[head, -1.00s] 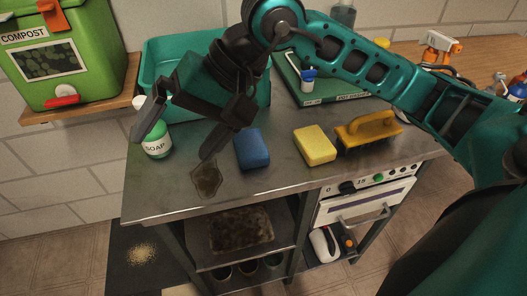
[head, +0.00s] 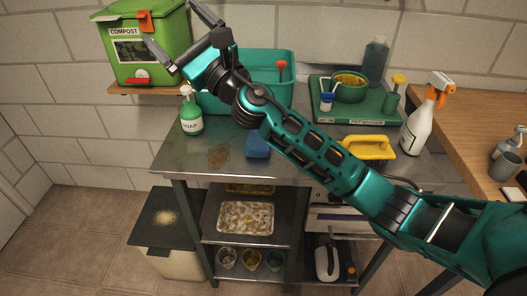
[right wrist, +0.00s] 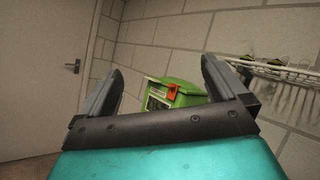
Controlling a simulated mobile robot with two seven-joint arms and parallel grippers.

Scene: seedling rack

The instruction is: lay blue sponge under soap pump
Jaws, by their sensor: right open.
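The blue sponge (head: 257,148) lies on the steel worktop in the head view, with its right side close against the outline of my right arm. The soap pump (head: 191,115), a green bottle with a white top and a SOAP label, stands upright on the worktop's left part, apart from the sponge. My right gripper (head: 172,24) is open and empty, raised in front of the compost bin, above and left of the pump. The right wrist view shows its two fingers apart (right wrist: 161,65), with nothing between them nearby. My left gripper is out of view.
A brown stain (head: 219,155) marks the worktop (head: 185,158) between pump and sponge. Behind are a teal basin (head: 285,88) and a green tray (head: 325,113). A yellow-handled brush (head: 370,145) and spray bottle (head: 418,128) are right. The compost bin (head: 140,70) sits on a shelf.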

